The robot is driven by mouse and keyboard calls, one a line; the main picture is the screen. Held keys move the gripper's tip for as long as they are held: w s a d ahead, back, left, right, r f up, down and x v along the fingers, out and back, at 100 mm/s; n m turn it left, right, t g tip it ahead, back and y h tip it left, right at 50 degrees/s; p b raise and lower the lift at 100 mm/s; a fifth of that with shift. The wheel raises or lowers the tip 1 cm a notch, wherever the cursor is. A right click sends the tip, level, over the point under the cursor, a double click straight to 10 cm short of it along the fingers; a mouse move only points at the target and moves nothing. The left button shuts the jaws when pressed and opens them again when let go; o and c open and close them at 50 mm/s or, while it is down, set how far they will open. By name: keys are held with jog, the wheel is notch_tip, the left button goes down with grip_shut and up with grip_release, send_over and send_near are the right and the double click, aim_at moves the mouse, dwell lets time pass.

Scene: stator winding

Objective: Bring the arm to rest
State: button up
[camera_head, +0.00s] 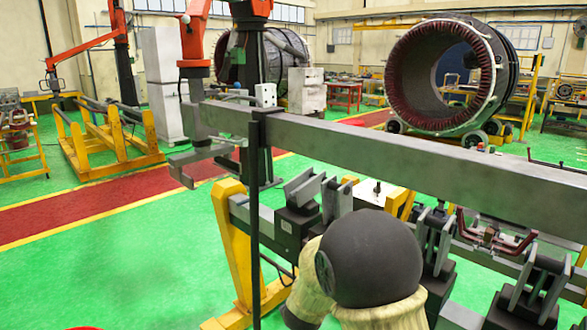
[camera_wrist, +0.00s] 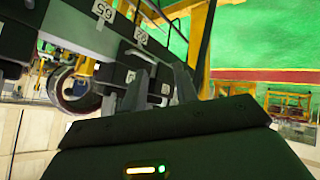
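My arm (camera_head: 368,260), a dark rounded joint with a beige cover, stands at the bottom centre of the head view, in front of the clamp row. My gripper (camera_wrist: 162,74) shows in the wrist view as two grey fingers standing apart, with nothing seen held between them. Its fingertips point toward dark numbered clamp boxes (camera_wrist: 75,38); I cannot tell the exact distance. In the head view the fingers are hidden or out of frame.
A long grey beam (camera_head: 400,150) crosses above the clamps (camera_head: 438,245) on a yellow-legged stand (camera_head: 238,250). A thin dark post (camera_head: 254,220) rises close left of my arm. A large stator ring (camera_head: 490,75) stands behind. Green floor (camera_head: 130,260) at left is clear.

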jog(key=s+d+m+g, duration=0.1)
jog(key=s+d+g, duration=0.1)
jog(key=s+d, duration=0.2)
jog(key=s+d+r+m+g, duration=0.1)
jog(key=s+d, duration=0.3)
jog(key=s, duration=0.7)
jog(key=s+d+m+g, duration=0.2)
jog(key=s+d+g, duration=0.1)
jog(key=s, duration=0.5)
jog(key=shift+d+r+m+g+y, duration=0.4)
jog(key=shift+g, duration=0.1)
jog(key=shift+a, duration=0.1)
